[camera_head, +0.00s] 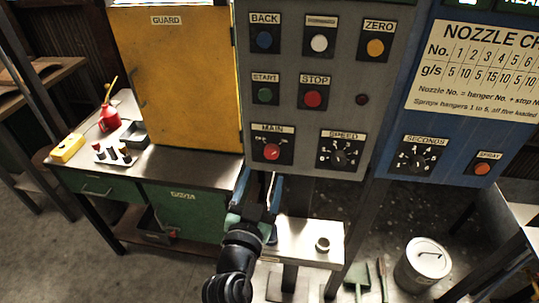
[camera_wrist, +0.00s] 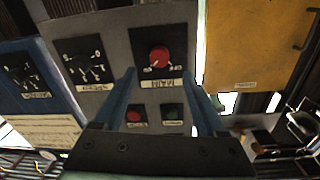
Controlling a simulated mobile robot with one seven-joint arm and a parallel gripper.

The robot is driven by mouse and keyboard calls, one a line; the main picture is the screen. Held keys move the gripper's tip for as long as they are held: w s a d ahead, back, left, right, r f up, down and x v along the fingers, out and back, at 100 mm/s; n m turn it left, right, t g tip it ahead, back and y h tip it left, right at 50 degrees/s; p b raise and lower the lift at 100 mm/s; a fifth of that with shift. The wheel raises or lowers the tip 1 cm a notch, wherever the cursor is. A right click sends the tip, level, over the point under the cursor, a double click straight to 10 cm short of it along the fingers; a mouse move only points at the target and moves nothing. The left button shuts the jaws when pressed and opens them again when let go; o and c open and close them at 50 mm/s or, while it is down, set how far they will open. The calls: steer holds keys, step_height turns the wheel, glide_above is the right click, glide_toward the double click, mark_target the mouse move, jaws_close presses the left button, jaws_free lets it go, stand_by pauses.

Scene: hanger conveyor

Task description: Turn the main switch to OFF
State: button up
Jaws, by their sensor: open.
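The main switch (camera_head: 272,152) is a red round knob on a black plate under the MAIN label, low on the left of the grey panel. It also shows in the wrist view (camera_wrist: 159,57), where the picture is turned upside down and the label lies below the knob. Small white marks flank the knob, but I cannot tell which one it points to. My gripper (camera_head: 257,176) is open and empty just below the switch in the head view. In the wrist view its two blue fingers (camera_wrist: 160,80) point toward the panel on either side of the switch, apart from the knob.
The SPEED dial (camera_head: 339,153) sits right of the switch, with START (camera_head: 265,95) and STOP (camera_head: 313,99) buttons above. The yellow guard door (camera_head: 180,75) stands to the left. A small ledge with a white cup (camera_head: 322,244) lies below the panel.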

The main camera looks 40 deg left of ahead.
mark_target(271, 155)
steer(key=x, duration=0.7)
steer(key=shift+w+a, duration=0.1)
steer(key=shift+w, duration=0.15)
jaws_close()
